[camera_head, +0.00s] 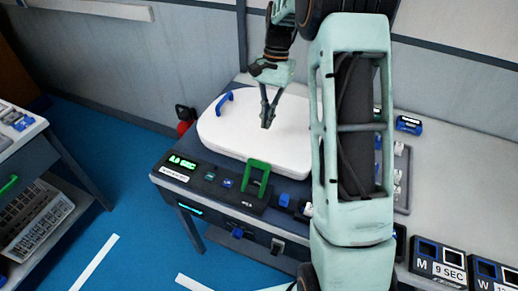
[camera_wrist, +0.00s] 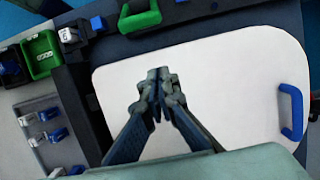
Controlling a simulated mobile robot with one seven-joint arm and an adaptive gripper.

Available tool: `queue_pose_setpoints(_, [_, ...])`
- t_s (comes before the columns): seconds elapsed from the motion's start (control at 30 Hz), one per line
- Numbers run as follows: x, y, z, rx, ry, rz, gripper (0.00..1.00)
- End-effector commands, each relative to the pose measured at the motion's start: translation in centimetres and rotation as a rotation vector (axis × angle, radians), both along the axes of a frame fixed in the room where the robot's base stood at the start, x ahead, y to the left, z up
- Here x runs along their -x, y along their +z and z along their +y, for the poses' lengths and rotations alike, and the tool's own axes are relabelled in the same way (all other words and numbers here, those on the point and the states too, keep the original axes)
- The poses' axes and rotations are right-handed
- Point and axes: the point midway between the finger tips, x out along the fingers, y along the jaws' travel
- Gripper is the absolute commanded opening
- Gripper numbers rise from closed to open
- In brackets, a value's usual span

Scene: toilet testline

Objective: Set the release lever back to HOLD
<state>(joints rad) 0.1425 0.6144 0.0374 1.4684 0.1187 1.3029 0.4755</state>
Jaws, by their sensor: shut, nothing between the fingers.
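My gripper (camera_head: 266,122) is shut and empty, pointing down over the white lid (camera_head: 225,135). In the wrist view its fingertips (camera_wrist: 158,76) meet in front of the white lid (camera_wrist: 235,75). No HOLD marking is readable, so I cannot tell for certain which part is the release lever. A green upright handle (camera_head: 258,165) stands at the lid's front edge, on the dark control panel (camera_head: 205,178), apart from my gripper. It also shows in the wrist view (camera_wrist: 128,20). A small blue part (camera_head: 284,200) and a white part (camera_head: 307,209) sit to its right.
A blue handle (camera_head: 218,104) is on the lid's left side. My arm hides part of the bench right of the lid. The wrist view shows a green tray (camera_wrist: 31,68) of small parts. Dark bins (camera_head: 437,262) stand at front right; a side shelf (camera_head: 35,150) is left.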

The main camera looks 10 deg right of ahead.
Motion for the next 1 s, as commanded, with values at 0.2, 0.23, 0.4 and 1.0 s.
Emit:
queue_pose_setpoints(0.2, [0.0, -0.1, 0.0, 0.000, 0.001, -0.001, 0.00])
queue_pose_setpoints(0.23, [0.0, -0.3, 0.1, 0.000, 0.001, -0.001, 0.00])
queue_pose_setpoints(0.4, [0.5, -2.2, 0.4, 0.001, 0.002, 0.002, 0.00])
queue_pose_setpoints(1.0, [4.2, -7.6, 3.1, 0.002, 0.003, -0.004, 0.00])
